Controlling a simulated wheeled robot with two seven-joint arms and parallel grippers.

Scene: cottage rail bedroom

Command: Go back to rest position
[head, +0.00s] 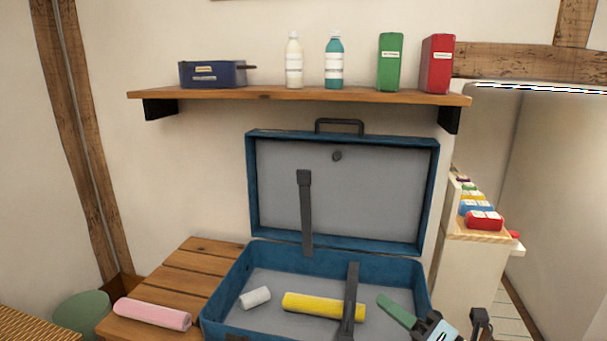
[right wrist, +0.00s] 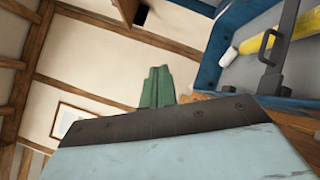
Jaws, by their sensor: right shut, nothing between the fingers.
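My right gripper (head: 436,327) shows at the bottom right of the head view, partly cut off by the frame. It is shut and empty, beside the front right corner of the open blue suitcase (head: 244,272). In the right wrist view a pale blue surface with a dark edge fills the foreground, and the suitcase (right wrist: 207,70) shows at the upper right. My left gripper is not in view.
The suitcase, lid upright, holds a yellow roll (head: 300,303), a white roll (head: 255,298) and a green item (head: 396,311). A pink roll (head: 152,313) lies left on the wooden bench (head: 187,268). A shelf (head: 260,93) with bottles and boxes hangs above.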

